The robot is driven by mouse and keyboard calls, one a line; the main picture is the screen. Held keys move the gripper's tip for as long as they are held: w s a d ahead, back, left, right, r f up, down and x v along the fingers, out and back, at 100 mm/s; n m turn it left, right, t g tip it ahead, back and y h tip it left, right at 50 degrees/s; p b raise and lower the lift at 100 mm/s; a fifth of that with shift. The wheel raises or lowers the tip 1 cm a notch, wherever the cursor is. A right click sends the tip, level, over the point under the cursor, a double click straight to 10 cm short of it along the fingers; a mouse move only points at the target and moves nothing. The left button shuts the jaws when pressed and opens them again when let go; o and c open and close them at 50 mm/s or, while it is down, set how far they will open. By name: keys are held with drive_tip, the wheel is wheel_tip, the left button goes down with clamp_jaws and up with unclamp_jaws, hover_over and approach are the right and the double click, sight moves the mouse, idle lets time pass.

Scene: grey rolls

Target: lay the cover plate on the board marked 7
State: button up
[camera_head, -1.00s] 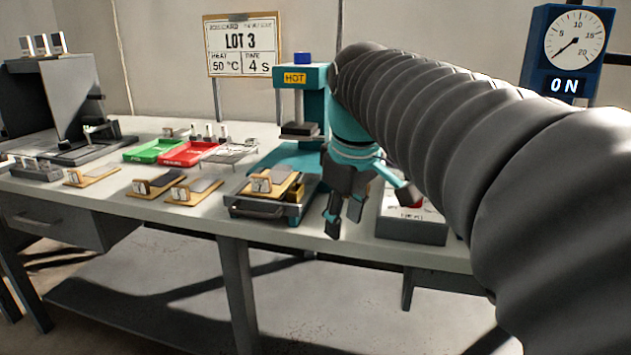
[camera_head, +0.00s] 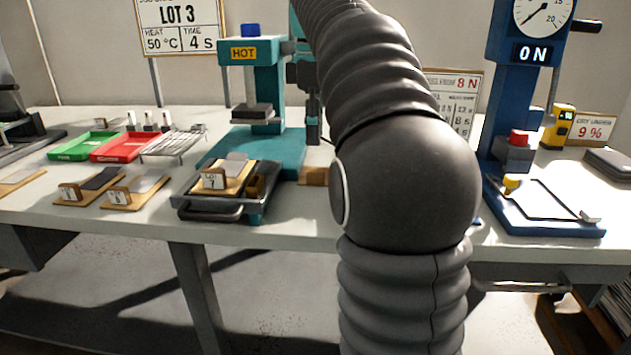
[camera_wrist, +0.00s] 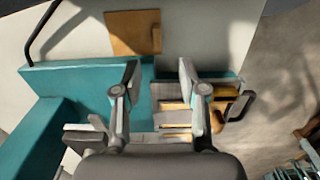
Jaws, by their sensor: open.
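My gripper (camera_head: 313,138) is open and empty, pointing down beside the teal press; in the wrist view its fingers (camera_wrist: 160,75) stand apart above the press base and tray. A wooden board (camera_head: 238,186) with an upright card and a grey plate (camera_head: 236,162) on it sits in the dark tray in front of the press. Two more boards (camera_head: 72,200) (camera_head: 135,203) with cards and plates lie to its left. A bare-looking wooden board (camera_head: 313,176) lies right of the tray, partly hidden by my arm. I cannot read the card numbers surely, nor tell which plate is the cover plate.
The teal press (camera_head: 265,95) marked HOT stands behind the dark tray (camera_head: 205,212). A green tray (camera_head: 85,145), a red tray (camera_head: 125,147) and a wire rack (camera_head: 172,143) lie at left. A blue gauge stand (camera_head: 510,100) reading ON stands at right.

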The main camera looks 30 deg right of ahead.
hover_over(318, 172)
drive_tip(key=f, duration=0.4)
drive_tip(key=shift+a+b, duration=0.35)
drive_tip(key=shift+b, duration=0.05)
drive_tip(key=shift+d+f+b, duration=0.2)
drive_tip(key=shift+f+b, duration=0.15)
drive_tip(key=shift+f, duration=1)
drive_tip(key=shift+d+f+b, duration=0.15)
drive_tip(key=shift+f+b, duration=0.15)
drive_tip(key=shift+f, duration=1)
clamp_jaws()
